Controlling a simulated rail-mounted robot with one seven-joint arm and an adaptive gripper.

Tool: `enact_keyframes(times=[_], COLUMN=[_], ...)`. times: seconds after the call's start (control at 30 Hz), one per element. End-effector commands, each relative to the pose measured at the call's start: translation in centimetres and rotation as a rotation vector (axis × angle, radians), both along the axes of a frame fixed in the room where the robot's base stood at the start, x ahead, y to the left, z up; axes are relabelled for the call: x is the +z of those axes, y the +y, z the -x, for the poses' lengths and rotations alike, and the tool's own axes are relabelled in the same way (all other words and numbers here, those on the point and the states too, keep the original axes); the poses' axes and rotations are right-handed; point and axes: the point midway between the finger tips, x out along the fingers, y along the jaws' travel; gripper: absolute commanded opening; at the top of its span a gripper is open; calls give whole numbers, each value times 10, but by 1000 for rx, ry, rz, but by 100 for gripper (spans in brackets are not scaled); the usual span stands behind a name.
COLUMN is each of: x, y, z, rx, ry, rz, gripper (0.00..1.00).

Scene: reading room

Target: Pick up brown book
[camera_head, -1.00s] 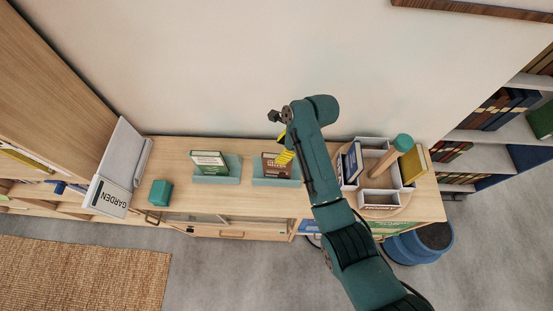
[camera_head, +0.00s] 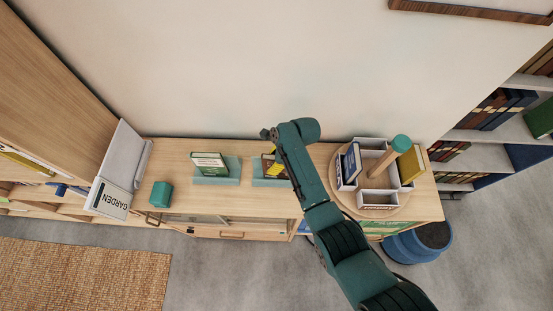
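The brown book (camera_head: 280,172) rests upright in a pale blue-green stand (camera_head: 259,182) in the middle of the wooden cabinet top. My gripper (camera_head: 270,166), with yellow fingers, is at the book, in front of its upper part in this view. The fingers and my arm hide much of the book. The fingers are too small and overlapped to tell whether they are open or shut, or whether they touch the book. The book still sits in its stand.
A green book (camera_head: 209,161) stands in a similar stand to the left. A teal box (camera_head: 161,194) and a GARDEN holder (camera_head: 109,199) are farther left. A round organizer (camera_head: 378,205) with books is close on the right of my arm. The wall is behind.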

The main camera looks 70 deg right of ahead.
Motion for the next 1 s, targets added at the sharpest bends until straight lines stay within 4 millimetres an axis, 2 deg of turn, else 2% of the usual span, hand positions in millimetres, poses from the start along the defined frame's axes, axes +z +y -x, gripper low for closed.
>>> enact_keyframes(times=[0.5,0.8,1.0], x=[-4,-4,-4], y=[0,0,0], z=[0,0,0], rx=[0,0,0], ry=[0,0,0], rz=[0,0,-1], gripper=[56,0,0])
